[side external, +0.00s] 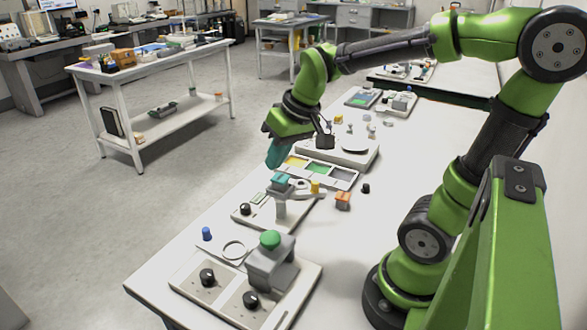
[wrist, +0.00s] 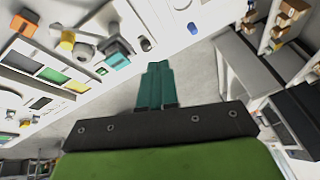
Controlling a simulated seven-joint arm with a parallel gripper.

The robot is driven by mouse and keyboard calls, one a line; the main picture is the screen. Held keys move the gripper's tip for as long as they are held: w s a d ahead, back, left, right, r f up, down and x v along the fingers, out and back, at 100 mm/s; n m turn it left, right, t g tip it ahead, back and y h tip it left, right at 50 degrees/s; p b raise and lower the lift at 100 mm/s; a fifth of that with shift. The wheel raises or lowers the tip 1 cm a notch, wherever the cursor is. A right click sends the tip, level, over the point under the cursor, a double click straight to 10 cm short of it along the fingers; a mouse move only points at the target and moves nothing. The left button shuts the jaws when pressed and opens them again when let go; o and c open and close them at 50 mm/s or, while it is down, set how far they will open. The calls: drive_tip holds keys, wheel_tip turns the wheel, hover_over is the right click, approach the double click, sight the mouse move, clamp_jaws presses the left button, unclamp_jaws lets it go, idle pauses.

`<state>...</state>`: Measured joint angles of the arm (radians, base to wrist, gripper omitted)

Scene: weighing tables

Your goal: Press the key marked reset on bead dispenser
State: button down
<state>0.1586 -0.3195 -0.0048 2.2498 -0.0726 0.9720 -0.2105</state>
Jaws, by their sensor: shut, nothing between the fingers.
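The likely bead dispenser is a grey unit with a teal top (side external: 281,183) on a white base with a black knob and small pale keys (side external: 258,198). No marking is legible, so I cannot tell which key reads reset. My gripper (side external: 273,157) has teal fingers, shut and empty, pointing down in the air behind the unit and near the colour tray. In the wrist view the fingertips (wrist: 158,66) touch nothing visible.
A tray of coloured panels (side external: 317,171) and a scale-like device (side external: 340,150) lie behind. A grey block with a green button (side external: 270,240) stands in front, with two black knobs. An orange block (side external: 343,200) and a blue cylinder (side external: 207,233) are nearby. Floor lies left of the table.

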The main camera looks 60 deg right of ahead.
drive_tip(key=w+d+f+n+g, duration=0.2)
drive_tip(key=w+d+n, duration=0.4)
drive_tip(key=d+n, duration=0.2)
drive_tip(key=w+d+f+n+g+h, duration=0.1)
drive_tip(key=w+d+f+n+g, duration=0.1)
drive_tip(key=w+d+n, duration=0.5)
drive_tip(key=shift+w+d+f+n+g, duration=0.3)
drive_tip(key=shift+d+f+n, duration=0.55)
drive_tip(key=shift+n, duration=2.45)
drive_tip(key=shift+s, duration=0.1)
wheel_tip(320, 180, down, 14)
